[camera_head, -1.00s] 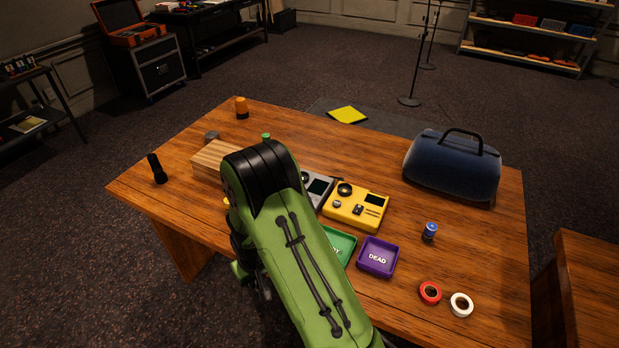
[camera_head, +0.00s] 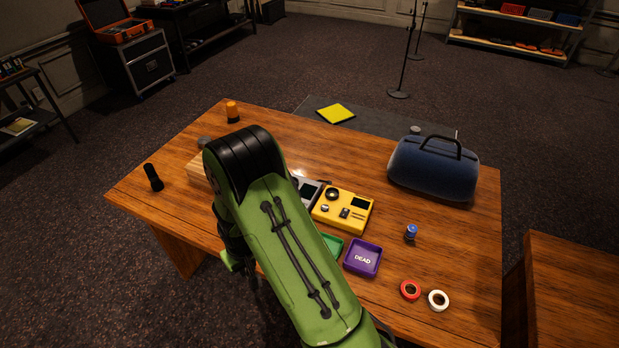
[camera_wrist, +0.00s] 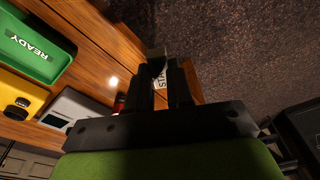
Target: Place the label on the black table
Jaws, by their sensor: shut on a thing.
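My gripper (camera_wrist: 165,88) points down over the wooden desk's edge in the wrist view, with its fingers close together. A small white piece with dark letters (camera_wrist: 159,84), apparently the label, shows between the fingers; most of it is hidden. A black table (camera_head: 196,42) stands at the back left against the wall. Another dark table (camera_head: 30,112) stands at the far left edge with a paper or book on it. I cannot tell which one is meant.
The wooden desk (camera_head: 290,130) holds a yellow device (camera_head: 342,210), a grey device (camera_head: 306,188), a purple DEAD tray (camera_head: 363,258), a green READY tray (camera_wrist: 34,48), a blue bag (camera_head: 433,170) and tape rolls. Carpet between is clear.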

